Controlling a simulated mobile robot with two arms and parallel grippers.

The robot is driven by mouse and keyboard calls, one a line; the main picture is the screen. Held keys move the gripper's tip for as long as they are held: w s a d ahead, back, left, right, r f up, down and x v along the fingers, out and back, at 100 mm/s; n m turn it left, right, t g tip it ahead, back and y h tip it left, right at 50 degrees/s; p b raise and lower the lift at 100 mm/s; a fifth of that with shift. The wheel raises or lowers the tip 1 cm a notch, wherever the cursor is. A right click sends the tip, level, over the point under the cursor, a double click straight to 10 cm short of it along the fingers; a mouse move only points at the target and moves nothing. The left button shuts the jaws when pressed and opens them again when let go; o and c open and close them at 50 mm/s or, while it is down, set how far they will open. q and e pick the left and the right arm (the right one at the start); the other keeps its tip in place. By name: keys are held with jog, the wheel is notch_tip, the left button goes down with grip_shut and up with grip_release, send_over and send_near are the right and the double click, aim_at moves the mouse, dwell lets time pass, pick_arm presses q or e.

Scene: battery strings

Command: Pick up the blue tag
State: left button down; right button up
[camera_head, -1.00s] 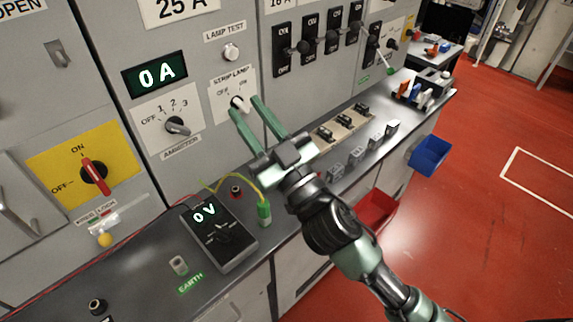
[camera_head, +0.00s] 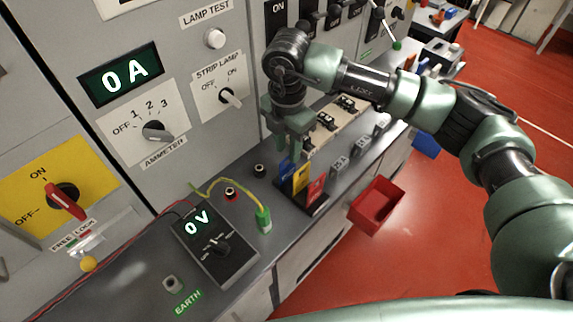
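The blue tag (camera_head: 286,167) stands upright in a small dark rack on the bench, at the left end of a row with a yellow tag (camera_head: 301,178) and a red tag (camera_head: 316,189). My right gripper (camera_head: 289,148) points down just above the blue tag. Its green fingers look apart, with their tips at the blue tag's top edge. Whether they touch the tag is hard to tell, and the fingers partly hide its top. My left gripper is not in view.
Grey fuse blocks (camera_head: 339,164) and a fuse strip (camera_head: 326,121) lie to the right of the rack. A voltmeter (camera_head: 215,243) and a green plug (camera_head: 263,219) are at the left. A red bin (camera_head: 376,205) hangs on the bench front. The grey panel rises close behind.

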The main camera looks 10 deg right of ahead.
aim_at(288, 165)
notch_tip(288, 165, down, 7)
jog(key=p, duration=0.3)
grip_shut()
